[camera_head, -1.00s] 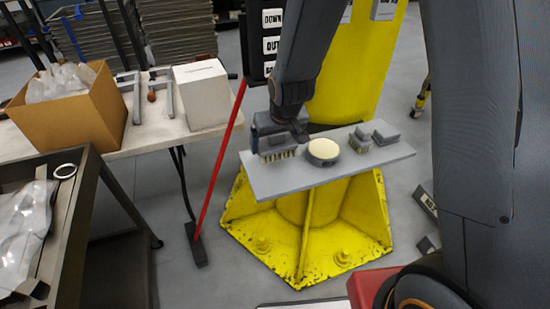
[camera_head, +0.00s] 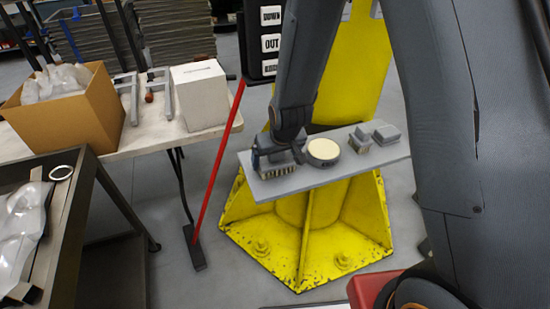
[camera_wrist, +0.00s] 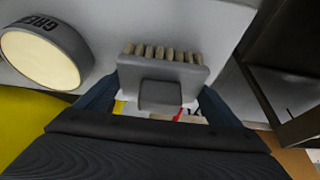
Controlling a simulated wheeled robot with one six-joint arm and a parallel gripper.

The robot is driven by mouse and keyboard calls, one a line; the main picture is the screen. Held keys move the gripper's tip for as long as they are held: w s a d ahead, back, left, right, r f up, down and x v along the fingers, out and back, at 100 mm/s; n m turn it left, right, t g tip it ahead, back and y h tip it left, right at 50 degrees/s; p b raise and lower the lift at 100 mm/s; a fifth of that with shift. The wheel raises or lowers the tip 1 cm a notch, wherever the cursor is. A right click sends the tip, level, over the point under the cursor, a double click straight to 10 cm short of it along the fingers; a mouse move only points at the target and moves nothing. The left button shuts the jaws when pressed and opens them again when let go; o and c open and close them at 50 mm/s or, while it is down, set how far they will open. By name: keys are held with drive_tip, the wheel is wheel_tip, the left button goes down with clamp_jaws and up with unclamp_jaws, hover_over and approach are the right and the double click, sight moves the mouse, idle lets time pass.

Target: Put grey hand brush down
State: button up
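The grey hand brush (camera_head: 274,168) has pale bristles and is at the left end of a grey shelf (camera_head: 310,177). My gripper (camera_head: 280,150) reaches it from above and behind. In the wrist view the brush (camera_wrist: 162,78) lies between my two dark fingers (camera_wrist: 160,103), which close on its sides. Its bristles point away from my palm. The brush is at or just above the shelf surface; I cannot tell whether it touches.
A round tin (camera_head: 323,151) with a cream top stands close right of the brush. A second, smaller brush (camera_head: 360,140) and a grey block (camera_head: 385,133) are farther right. The shelf is on a yellow post (camera_head: 350,75). A red-handled broom (camera_head: 217,175) leans at left.

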sight(279, 166)
drive_tip(key=shift+o, duration=1.4)
drive_tip(key=shift+r, duration=0.25)
drive_tip(key=p+v, duration=0.3)
drive_tip(key=v, duration=0.7)
drive_tip(key=shift+r, duration=0.1)
drive_tip(key=s+d+r+m+g, duration=0.1)
drive_tip(key=s+d+r, duration=0.3)
drive_tip(key=s+d, duration=0.2)
drive_tip(key=s+d+r+m+g+h, duration=0.1)
drive_tip(key=s+d+r+m, duration=0.1)
drive_tip(key=s+d+r, duration=0.2)
drive_tip(key=s+d, duration=0.2)
drive_tip(key=d, duration=0.2)
drive_tip(key=shift+r+p, duration=0.3)
drive_tip(key=shift+p, duration=0.1)
